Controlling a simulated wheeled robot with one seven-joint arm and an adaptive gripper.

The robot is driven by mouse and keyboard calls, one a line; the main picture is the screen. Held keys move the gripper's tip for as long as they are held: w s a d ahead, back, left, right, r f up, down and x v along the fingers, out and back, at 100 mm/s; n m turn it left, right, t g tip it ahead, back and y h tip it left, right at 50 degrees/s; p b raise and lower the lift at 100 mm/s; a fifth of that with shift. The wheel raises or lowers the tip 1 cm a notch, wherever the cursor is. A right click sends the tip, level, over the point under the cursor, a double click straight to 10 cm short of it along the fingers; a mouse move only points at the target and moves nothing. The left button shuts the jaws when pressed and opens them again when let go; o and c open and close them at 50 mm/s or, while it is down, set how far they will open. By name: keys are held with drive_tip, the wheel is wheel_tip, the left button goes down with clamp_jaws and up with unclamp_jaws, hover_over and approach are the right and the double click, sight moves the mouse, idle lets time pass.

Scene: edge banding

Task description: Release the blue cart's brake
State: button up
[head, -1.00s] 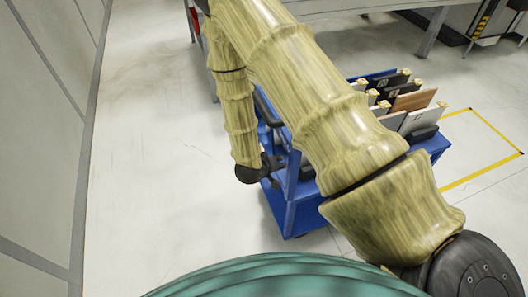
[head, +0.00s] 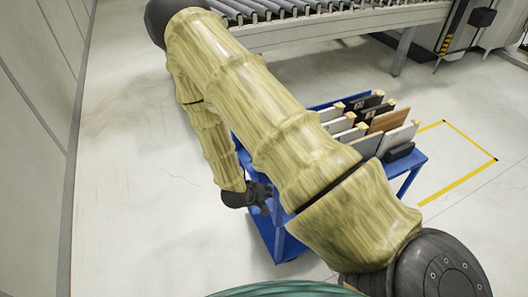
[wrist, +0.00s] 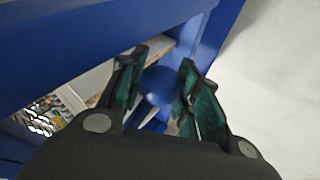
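The blue cart (head: 277,238) stands in the middle of the head view, partly hidden behind my arm, with upright panels on its top. My gripper (head: 264,196) is at the cart's left end, below the level of its top. In the wrist view my gripper (wrist: 162,72) is open, with its green-padded fingers apart. A rounded blue part (wrist: 158,85) shows between and beyond the fingers; I cannot tell if it is the brake or if a finger touches it. Blue cart frame (wrist: 80,45) crosses the upper left. The cart's wheels are not clearly visible.
Panels (head: 388,118) in white, black and brown stand on the cart. A roller conveyor (head: 330,22) is behind it. Yellow floor tape (head: 460,186) lies to the right. A pale wall (head: 35,130) runs along the left, with clear floor (head: 130,180) between.

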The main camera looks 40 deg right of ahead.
drive_tip(key=o, duration=0.3)
drive_tip(key=shift+o, duration=0.2)
